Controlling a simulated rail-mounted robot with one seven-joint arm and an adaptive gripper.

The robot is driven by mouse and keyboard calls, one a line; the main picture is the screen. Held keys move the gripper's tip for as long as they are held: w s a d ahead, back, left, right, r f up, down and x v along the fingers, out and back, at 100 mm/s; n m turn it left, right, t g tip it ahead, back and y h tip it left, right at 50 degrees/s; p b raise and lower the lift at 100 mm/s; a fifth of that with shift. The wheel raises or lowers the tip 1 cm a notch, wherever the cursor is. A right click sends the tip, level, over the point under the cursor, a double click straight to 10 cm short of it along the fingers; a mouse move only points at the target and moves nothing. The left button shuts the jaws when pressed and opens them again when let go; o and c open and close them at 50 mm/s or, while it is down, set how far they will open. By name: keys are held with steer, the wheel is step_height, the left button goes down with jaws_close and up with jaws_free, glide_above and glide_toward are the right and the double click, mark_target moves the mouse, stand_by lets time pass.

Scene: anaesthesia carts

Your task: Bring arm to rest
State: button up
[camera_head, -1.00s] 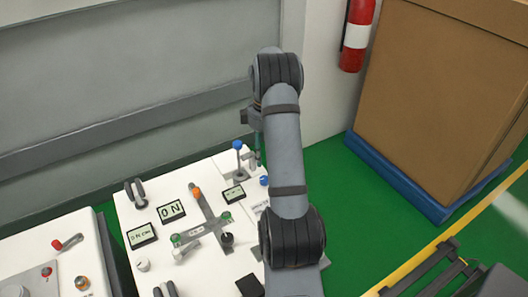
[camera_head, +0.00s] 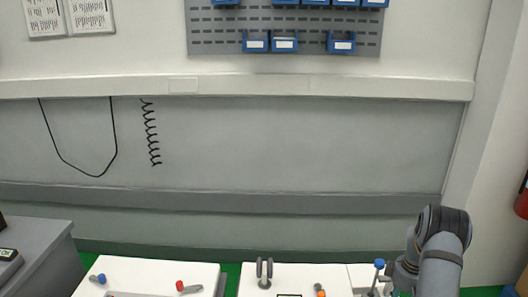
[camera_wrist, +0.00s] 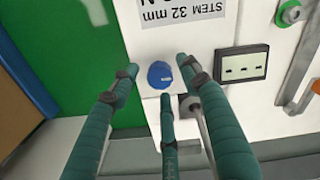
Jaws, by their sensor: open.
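My arm shows at the lower right of the head view, bent at a dark joint beside a white cart top (camera_head: 300,282). My gripper is not clear there. In the wrist view my gripper (camera_wrist: 157,80) has its green fingers spread apart, with nothing held between them. A round blue knob (camera_wrist: 160,74) on a white panel appears between the fingertips. I cannot tell how far it is from them. A lever with a blue ball (camera_head: 379,264) stands just left of my arm in the head view.
A label reading "STEM 32 mm" (camera_wrist: 170,14) and a small display (camera_wrist: 241,64) are near the knob. An orange-tipped handle (camera_head: 320,292) and a second white cart (camera_head: 150,272) are to the left. A grey rail (camera_head: 220,198) runs along the wall behind.

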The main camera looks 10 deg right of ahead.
steer(key=shift+f, duration=0.35)
steer(key=shift+r, duration=0.1)
steer(key=shift+r, duration=0.1)
